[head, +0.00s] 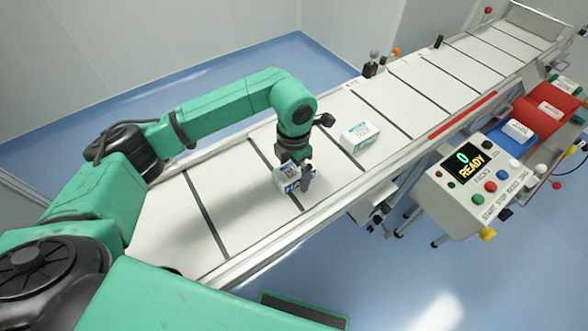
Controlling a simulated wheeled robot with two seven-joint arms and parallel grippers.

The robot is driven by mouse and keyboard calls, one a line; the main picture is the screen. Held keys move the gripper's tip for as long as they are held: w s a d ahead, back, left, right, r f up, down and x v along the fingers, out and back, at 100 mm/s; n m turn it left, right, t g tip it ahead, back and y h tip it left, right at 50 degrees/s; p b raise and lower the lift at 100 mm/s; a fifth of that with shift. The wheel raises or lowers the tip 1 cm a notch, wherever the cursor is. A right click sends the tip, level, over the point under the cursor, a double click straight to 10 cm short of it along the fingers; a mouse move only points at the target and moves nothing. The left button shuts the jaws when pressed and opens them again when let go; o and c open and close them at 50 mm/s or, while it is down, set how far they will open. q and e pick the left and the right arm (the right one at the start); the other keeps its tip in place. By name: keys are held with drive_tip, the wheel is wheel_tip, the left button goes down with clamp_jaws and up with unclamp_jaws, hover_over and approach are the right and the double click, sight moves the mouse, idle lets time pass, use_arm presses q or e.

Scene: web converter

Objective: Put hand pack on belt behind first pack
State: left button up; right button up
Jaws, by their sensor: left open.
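A white pack with green print, the first pack (360,136), lies on the white belt (170,226) in one of the sections marked by dark cross bars. A second white pack with blue print, the hand pack (289,181), is on the belt in the section to the left of it, apart from it. My left gripper (303,180) is right over the hand pack, its jaws open around or beside it; the fingers partly hide the pack. Whether they touch it I cannot tell. My right gripper is not in view.
A control box (475,178) with a display reading 0 READY and coloured buttons stands at the right. Red (546,116) and blue (511,139) bins with packs lie beyond it. A belt side rail (330,196) runs along the near edge. The belt's far sections are empty.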

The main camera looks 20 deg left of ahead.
sight(294, 168)
use_arm(q)
wheel_tip(294, 168, up, 12)
drive_tip(key=b, duration=0.3)
drive_tip(key=shift+r, duration=0.1)
